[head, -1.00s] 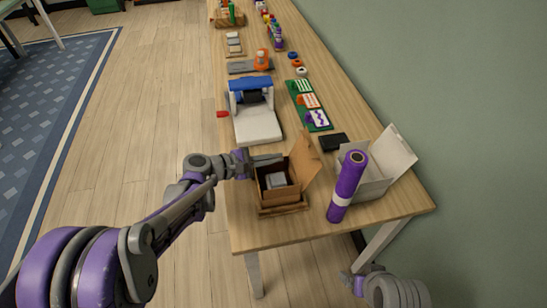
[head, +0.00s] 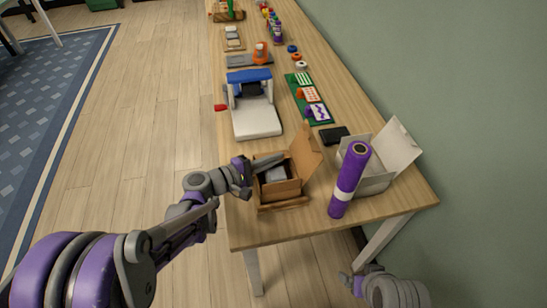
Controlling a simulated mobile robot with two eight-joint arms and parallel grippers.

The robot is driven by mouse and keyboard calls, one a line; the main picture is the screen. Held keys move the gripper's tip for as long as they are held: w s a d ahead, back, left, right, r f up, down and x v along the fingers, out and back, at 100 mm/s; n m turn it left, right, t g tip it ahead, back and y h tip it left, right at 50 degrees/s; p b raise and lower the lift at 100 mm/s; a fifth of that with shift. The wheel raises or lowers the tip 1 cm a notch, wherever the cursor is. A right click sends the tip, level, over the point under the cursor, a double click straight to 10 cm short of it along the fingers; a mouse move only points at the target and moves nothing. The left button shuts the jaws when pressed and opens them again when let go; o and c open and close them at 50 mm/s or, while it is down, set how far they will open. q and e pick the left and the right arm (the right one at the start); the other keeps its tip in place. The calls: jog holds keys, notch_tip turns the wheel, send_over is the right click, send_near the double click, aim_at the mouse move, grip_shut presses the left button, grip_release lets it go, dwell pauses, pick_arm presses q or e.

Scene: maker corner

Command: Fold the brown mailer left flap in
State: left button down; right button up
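The brown mailer (head: 281,190) is an open cardboard box near the table's front edge. Its tall back-right flap (head: 306,151) stands up, leaning outward. A grey item (head: 276,174) lies inside, partly hidden. My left gripper (head: 270,161) is at the box's upper left rim, its grey fingers reaching over the left side. The left flap is hard to make out behind it, and I cannot tell whether they touch. The fingers look like one narrow bar, so their opening is unclear. My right gripper (head: 351,282) is low at the bottom right, off the table, its fingers too small to read.
A purple roll (head: 347,182) stands right of the mailer, in front of an open white box (head: 376,180). A black block (head: 333,135) lies behind. A white and blue machine (head: 254,118) stands farther back. Bare tabletop (head: 358,222) lies at the front right.

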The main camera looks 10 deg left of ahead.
dwell(0.3)
pick_arm(q)
jog(key=c, duration=1.1)
grip_release()
jog(key=shift+r, duration=0.1)
